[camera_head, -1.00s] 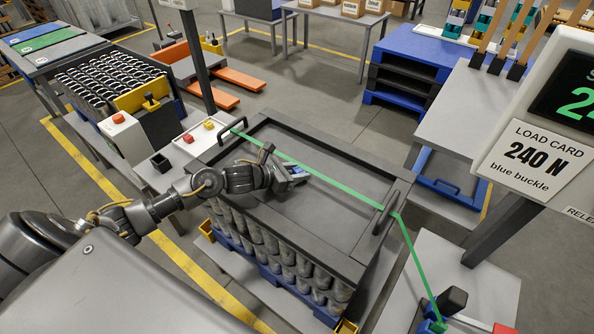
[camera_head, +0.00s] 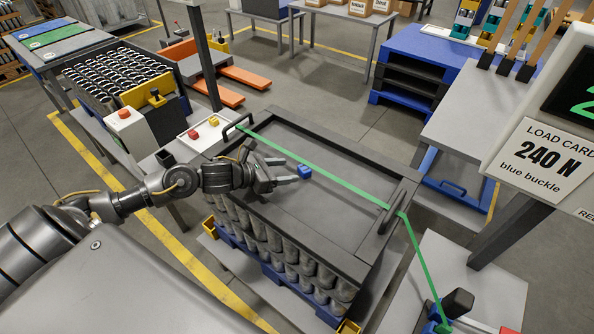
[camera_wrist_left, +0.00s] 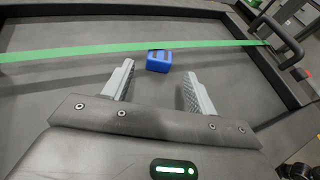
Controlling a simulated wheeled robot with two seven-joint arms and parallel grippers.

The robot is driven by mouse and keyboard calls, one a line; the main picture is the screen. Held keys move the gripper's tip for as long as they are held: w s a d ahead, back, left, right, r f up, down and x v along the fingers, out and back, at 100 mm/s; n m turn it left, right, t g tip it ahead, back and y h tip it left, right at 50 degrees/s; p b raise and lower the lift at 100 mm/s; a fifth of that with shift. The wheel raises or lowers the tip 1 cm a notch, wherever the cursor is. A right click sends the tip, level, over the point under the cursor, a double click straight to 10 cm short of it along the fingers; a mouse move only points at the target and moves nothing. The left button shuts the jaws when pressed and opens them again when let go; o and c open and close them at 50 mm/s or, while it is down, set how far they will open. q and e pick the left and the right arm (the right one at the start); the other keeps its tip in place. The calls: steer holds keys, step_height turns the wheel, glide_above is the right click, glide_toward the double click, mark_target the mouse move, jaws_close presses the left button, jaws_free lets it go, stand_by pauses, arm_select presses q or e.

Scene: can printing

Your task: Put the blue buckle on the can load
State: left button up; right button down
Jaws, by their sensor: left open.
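The blue buckle (camera_head: 304,171) rests on the dark top lid (camera_head: 310,215) of the can load, just on the near side of the green strap (camera_head: 325,173). In the left wrist view the buckle (camera_wrist_left: 158,60) sits beyond the fingertips, close to the strap (camera_wrist_left: 100,51); I cannot tell whether it touches the strap. My left gripper (camera_head: 290,174) is open and empty, low over the lid, with the buckle just ahead of its fingers. The fingers also show apart in the left wrist view (camera_wrist_left: 158,78). The cans (camera_head: 270,240) stand stacked under the lid. My right gripper is not seen.
The lid has a raised rim and handles (camera_head: 385,215) at its ends. A load card (camera_head: 540,155) reads 240 N, blue buckle. The strap runs down to a tool (camera_head: 457,303) at the lower right. A button panel (camera_head: 203,133) stands to the left.

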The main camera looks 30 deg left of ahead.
arm_select(q)
steer(key=shift+b+v, duration=0.35)
steer(key=shift+v, duration=2.25)
